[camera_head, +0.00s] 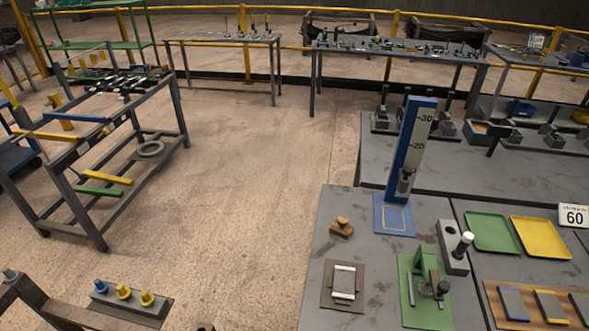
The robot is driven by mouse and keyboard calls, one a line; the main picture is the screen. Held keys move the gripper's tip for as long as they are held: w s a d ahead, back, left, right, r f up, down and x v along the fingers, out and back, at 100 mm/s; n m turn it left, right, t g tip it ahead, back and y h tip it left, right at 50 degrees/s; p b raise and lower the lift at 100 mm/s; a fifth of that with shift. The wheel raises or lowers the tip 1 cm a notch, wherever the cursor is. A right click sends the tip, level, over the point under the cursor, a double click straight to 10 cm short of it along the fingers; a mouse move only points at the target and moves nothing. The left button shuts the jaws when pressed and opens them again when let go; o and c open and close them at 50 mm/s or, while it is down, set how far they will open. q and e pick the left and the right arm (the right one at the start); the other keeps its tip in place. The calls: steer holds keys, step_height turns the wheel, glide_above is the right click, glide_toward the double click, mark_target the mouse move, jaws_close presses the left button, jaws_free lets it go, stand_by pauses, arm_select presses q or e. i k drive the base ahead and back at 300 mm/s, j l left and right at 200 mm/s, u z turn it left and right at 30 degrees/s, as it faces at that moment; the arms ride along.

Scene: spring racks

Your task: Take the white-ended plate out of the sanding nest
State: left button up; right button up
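The white-ended plate (344,282) is a grey rectangle with a white strip at its upper end and another at its lower end. It lies flat in the sanding nest (328,297), a brown-grey square base near the left front of the grey workbench. The nest's edges show around the plate on all sides; how deep the plate sits is too small to tell. Neither of my grippers shows in the head view, and nothing is seen touching the plate.
Behind the nest is a wooden block with a knob (341,229). To its right stand a green clamp fixture (424,277) and a dark block with a white-knobbed lever (454,248). A tall blue scale (411,150) stands behind. Green (493,231) and yellow (540,237) trays lie farther right.

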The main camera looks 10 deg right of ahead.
mark_target(344, 283)
steer(key=z, duration=0.9)
